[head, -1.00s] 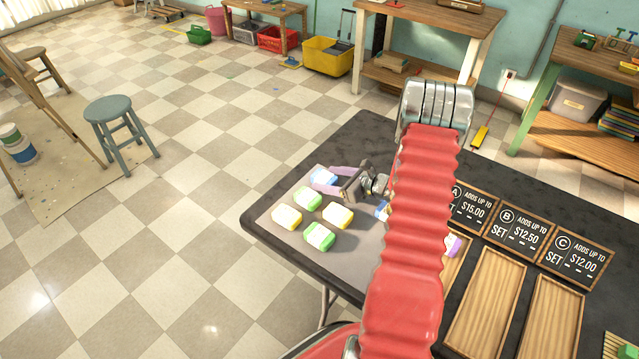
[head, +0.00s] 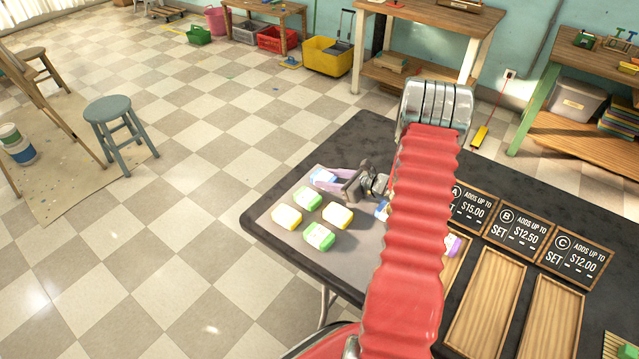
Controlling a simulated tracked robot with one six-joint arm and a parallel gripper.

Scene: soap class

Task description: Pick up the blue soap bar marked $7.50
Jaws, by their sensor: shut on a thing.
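A blue soap bar (head: 323,176) lies at the far end of the grey mat (head: 290,243) on the dark table. My gripper (head: 326,179) reaches it from the right, its purple fingers shut on it; the bar still appears at mat level. Its price mark is too small to read. A second blue bar (head: 381,210) is partly hidden behind my red arm, and its mark cannot be read either.
Green bars (head: 307,197) and yellow bars (head: 337,215) lie close by on the mat. A purple bar (head: 453,245) sits right of my arm. Wooden trays (head: 487,303) with price signs A, B and C (head: 575,262) stand at the right.

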